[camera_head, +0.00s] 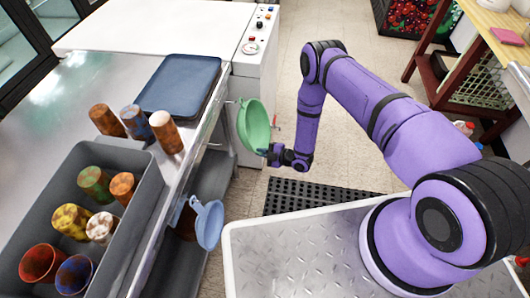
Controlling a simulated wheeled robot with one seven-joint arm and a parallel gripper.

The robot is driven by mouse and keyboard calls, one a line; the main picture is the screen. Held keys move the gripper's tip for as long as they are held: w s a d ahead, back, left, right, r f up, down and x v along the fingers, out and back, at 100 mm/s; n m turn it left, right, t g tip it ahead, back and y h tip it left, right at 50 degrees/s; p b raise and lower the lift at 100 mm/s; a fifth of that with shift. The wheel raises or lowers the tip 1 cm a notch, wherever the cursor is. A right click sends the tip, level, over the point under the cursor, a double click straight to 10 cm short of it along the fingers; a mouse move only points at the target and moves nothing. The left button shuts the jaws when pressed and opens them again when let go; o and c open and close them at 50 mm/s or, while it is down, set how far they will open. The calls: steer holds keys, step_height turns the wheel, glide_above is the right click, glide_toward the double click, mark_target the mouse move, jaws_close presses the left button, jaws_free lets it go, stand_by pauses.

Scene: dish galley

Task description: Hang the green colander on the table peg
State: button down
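The green colander (255,125) is tilted on edge in front of the white machine, beyond the table's right side. My gripper (266,153) is at the colander's lower right rim and seems to touch it. The fingertips are small and dark, so I cannot tell whether they are closed on the rim. I also cannot tell whether anything else supports the colander at its upper left edge. A blue colander (209,225) hangs at the right side of the steel table (70,95). I cannot make out a bare table peg.
A grey bin (150,190) with several cups stands on the table, with more cups and blue trays (180,82) behind it. The white machine (262,60) stands at the back. A black mat (310,196) lies on the floor. A wooden rack (470,60) stands at right.

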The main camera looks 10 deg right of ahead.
steer(key=shift+s+r+x, duration=0.1)
steer(key=shift+x, duration=0.65)
steer(key=shift+s+r+x, duration=0.1)
steer(key=shift+s+x, duration=0.05)
steer(key=shift+x, duration=0.6)
steer(key=shift+w+a+f, duration=0.15)
steer(key=shift+a+f, duration=0.1)
steer(key=shift+a, duration=0.2)
steer(key=shift+w+a+f, duration=0.15)
steer(key=shift+a+f, duration=0.1)
steer(key=shift+a, duration=0.2)
steer(key=c, duration=1.3)
jaws_free()
steer(key=v, duration=1.1)
